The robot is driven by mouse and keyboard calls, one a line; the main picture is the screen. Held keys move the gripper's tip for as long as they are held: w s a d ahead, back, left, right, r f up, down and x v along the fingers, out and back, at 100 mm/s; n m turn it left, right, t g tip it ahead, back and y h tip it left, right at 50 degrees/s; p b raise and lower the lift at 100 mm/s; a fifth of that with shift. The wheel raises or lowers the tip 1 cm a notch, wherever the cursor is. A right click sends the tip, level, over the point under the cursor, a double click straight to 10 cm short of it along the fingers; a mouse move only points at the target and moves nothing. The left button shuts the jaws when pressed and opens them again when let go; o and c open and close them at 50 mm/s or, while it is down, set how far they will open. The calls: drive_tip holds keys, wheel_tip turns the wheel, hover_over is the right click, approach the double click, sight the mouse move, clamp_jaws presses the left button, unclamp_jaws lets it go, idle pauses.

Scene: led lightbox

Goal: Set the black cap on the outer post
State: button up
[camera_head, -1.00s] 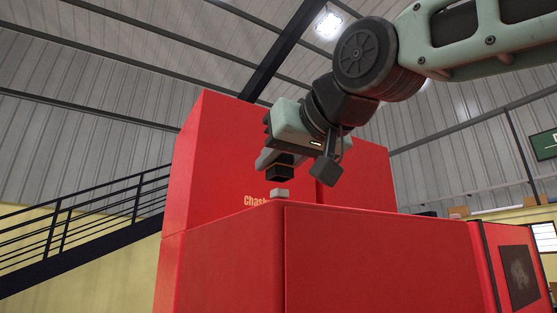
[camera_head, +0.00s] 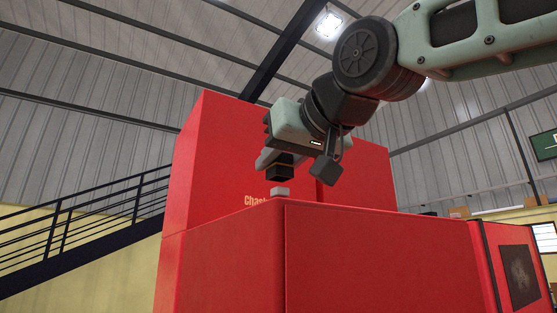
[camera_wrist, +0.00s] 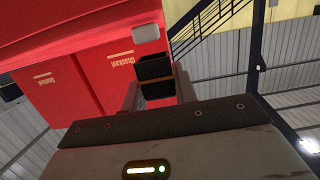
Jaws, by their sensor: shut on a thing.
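The black cap (camera_head: 279,173) is held between the fingers of my gripper (camera_head: 278,161), which points down from the arm. In the wrist view the cap (camera_wrist: 156,68) sits between the two pale fingers of the gripper (camera_wrist: 158,87), with an orange-brown band across its near part. A short pale grey post (camera_head: 280,191) stands at the edge of the red top, just below the cap in the head view. In the wrist view the post (camera_wrist: 145,32) shows just beyond the cap. A small gap seems to lie between them. I see only one post.
The red box (camera_head: 380,255) fills the lower middle, with a taller red block (camera_head: 230,150) behind the gripper bearing "Chast..." lettering. A black stair railing (camera_head: 90,220) is at far left in the background. The air left of the gripper is free.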

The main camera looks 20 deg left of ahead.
drive_tip(key=shift+f+b, duration=1.3)
drive_tip(key=shift+f, duration=0.05)
drive_tip(key=o, duration=1)
drive_tip(key=b+v, duration=0.2)
drive_tip(key=v, duration=0.6)
drive_tip(key=shift+r, duration=0.15)
